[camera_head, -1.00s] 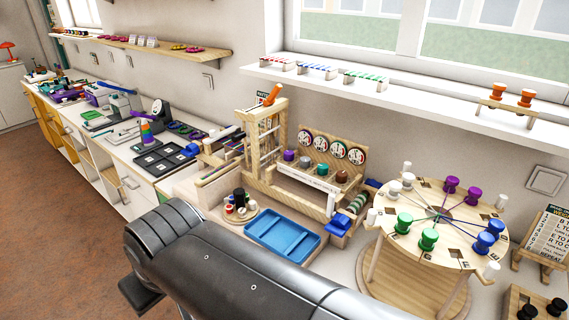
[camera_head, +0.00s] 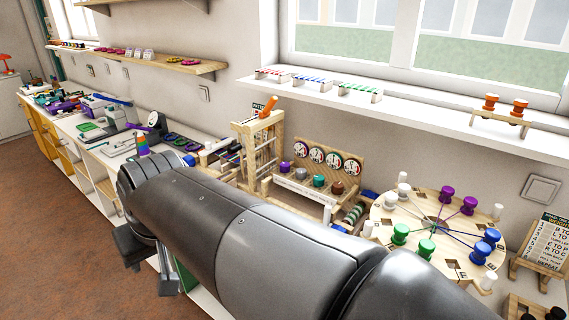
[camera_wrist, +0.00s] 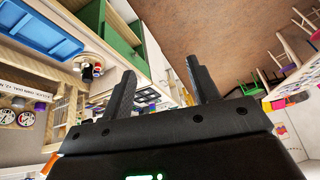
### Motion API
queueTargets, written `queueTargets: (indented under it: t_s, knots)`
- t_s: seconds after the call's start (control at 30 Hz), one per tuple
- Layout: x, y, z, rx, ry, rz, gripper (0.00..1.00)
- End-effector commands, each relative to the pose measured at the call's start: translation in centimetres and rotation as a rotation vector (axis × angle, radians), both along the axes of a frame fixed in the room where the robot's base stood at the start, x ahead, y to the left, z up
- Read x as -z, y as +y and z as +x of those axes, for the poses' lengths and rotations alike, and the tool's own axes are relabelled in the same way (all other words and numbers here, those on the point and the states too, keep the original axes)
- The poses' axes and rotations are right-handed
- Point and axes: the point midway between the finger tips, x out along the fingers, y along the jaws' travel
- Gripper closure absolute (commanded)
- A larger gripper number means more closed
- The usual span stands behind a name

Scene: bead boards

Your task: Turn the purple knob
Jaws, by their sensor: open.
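The purple knob (camera_head: 285,167) is at the left end of a row of coloured knobs on a wooden dial board (camera_head: 340,157), below the leftmost dial. In the wrist view the purple knob (camera_wrist: 40,106) is small and near the left edge, beside a labelled white strip (camera_wrist: 22,89). My gripper (camera_wrist: 161,68) is open and empty, its two dark fingers apart. It is away from the knob and points toward the floor and the counter front. In the head view my arm covers the front of the counter, and I cannot make out the fingers clearly.
A tall wooden frame (camera_head: 247,150) with an orange handle stands left of the dial board. A round wooden table (camera_head: 411,209) with coloured spools stands to its right. A blue tray (camera_wrist: 40,33) lies in front. A shelf (camera_head: 430,118) runs above.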

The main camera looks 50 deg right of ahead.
Motion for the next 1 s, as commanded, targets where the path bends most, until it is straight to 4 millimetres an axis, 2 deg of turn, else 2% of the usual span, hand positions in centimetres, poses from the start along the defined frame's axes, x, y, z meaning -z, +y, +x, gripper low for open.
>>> queueTargets:
  t_s: [0.03,0.2,0.37,0.5,0.73,0.9,1.0]
  knots:
    - [-0.7,-1.6,1.6,0.047,0.008,0.012,0.45]
    - [-2.5,-7.6,6.2,0.198,0.019,0.046,0.45]
    - [-3.3,-14.2,9.7,0.340,0.029,0.065,0.45]
    - [-3.4,-20.6,12.1,0.465,0.038,0.072,0.45]
    - [-2.2,-32.1,14.1,0.667,0.055,0.064,0.45]
    - [-0.4,-40.7,14.0,0.805,0.075,0.043,0.45]
    - [0.8,-45.0,13.5,0.872,0.084,0.029,0.45]
